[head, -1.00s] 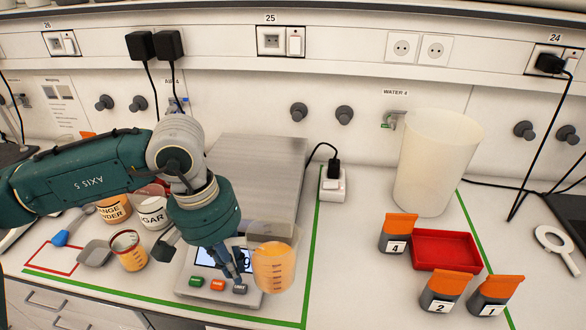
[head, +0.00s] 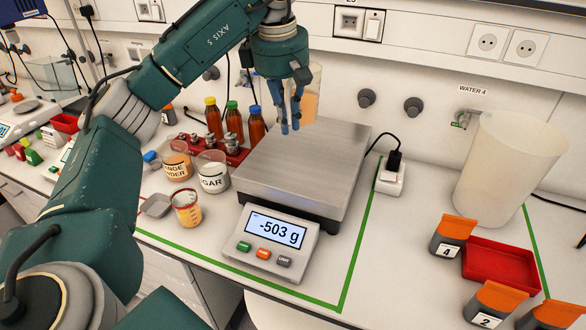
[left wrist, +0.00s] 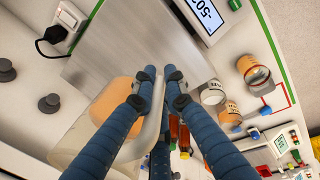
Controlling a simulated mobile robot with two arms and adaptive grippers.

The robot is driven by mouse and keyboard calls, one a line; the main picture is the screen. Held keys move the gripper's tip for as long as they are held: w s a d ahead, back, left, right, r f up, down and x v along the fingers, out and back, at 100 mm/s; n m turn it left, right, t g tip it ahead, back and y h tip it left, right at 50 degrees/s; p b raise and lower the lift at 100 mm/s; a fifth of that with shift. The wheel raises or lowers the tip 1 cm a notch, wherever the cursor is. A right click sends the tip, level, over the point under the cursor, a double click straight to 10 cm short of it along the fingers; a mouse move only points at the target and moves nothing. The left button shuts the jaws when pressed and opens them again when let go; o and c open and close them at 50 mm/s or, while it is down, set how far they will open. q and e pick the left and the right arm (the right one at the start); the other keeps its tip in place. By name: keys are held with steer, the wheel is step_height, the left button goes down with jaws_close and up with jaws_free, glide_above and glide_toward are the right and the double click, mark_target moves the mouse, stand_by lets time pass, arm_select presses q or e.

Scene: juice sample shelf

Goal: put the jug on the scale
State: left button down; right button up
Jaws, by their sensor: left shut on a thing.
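The clear jug with orange liquid (head: 311,98) is held up near the back edge of the scale, partly hidden behind my left gripper (head: 290,127). The left gripper points down and is shut on the jug. In the left wrist view the jug (left wrist: 112,120) hangs beside the blue fingers (left wrist: 160,75). The scale has a bare steel plate (head: 320,155), and its display (head: 275,231) reads -503 g. The exact height of the jug above the plate cannot be told. My right gripper is not in view.
A large pale container (head: 505,165) and a red tray (head: 497,265) are right.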

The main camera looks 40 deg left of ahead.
arm_select(q)
glide_above(290, 180)
steer(key=f, duration=1)
steer(key=shift+s, duration=0.4)
step_height(290, 180, down, 3)
steer(key=shift+d+p, duration=0.1)
steer(key=shift+p, duration=0.5)
steer(key=shift+f, duration=0.45)
steer(key=c, duration=1.8)
jaws_free()
steer(key=shift+f, duration=0.1)
